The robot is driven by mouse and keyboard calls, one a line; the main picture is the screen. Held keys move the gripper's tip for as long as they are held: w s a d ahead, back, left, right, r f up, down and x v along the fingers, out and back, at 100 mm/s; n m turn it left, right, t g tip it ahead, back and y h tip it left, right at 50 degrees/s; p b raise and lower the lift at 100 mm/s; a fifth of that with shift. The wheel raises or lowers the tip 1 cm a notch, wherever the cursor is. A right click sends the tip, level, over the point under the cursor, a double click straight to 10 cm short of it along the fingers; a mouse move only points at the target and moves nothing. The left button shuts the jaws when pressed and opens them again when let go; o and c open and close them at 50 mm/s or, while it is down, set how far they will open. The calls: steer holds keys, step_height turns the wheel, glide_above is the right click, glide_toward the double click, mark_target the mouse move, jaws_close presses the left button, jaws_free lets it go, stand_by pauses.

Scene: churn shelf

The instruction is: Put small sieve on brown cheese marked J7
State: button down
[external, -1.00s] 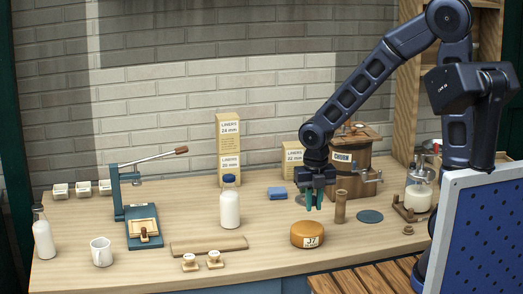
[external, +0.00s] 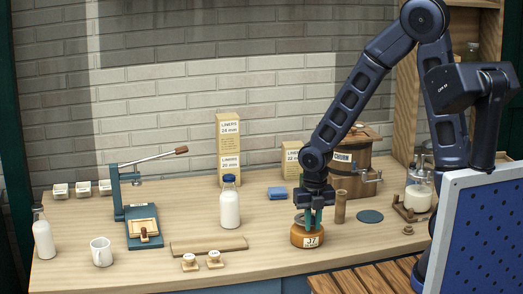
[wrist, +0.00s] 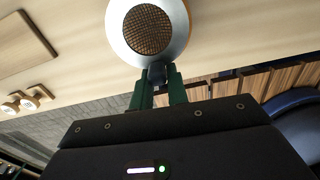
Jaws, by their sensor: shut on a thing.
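My gripper (external: 314,219) is shut on the small sieve and hangs low over the brown cheese (external: 307,239). In the wrist view the green fingers (wrist: 158,92) close on the sieve's dark handle part. The small sieve (wrist: 148,30) shows there as a round mesh with a pale metal rim. In the external view the sieve sits mostly behind or beside the fingers at the cheese's top. The cheese is a round orange-brown block with a white label that reads like J7. Whether the sieve touches the cheese top cannot be told.
A wooden cylinder (external: 340,207) stands close right of the cheese, with a dark green disc (external: 370,216) beyond it. The wooden churn (external: 350,180) is behind. A milk bottle (external: 230,207) and a wooden board (external: 208,246) are to the left. Two small wooden stamps (external: 190,263) lie near the front edge.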

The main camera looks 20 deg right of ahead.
steer(key=shift+f, duration=0.1)
steer(key=c, duration=1.4)
jaws_free()
steer(key=shift+o, duration=0.2)
step_height(320, 180, up, 12)
steer(key=w+d+r+m+t, duration=0.1)
steer(key=d+r+m, duration=0.4)
steer(key=d+m, duration=0.3)
steer(key=w+d+r+m+t, duration=0.15)
steer(key=d+r+m, duration=0.25)
steer(key=d+m, duration=0.4)
steer(key=s+d+r+m+t, duration=0.1)
steer(key=s+d+r+m, duration=0.2)
steer(key=d+m, duration=0.4)
steer(key=s+d+r+m+t, duration=0.1)
steer(key=s+d+r+m, duration=0.2)
steer(key=d+m, duration=0.5)
steer(key=m, duration=0.4)
steer(key=shift+s+m, duration=0.3)
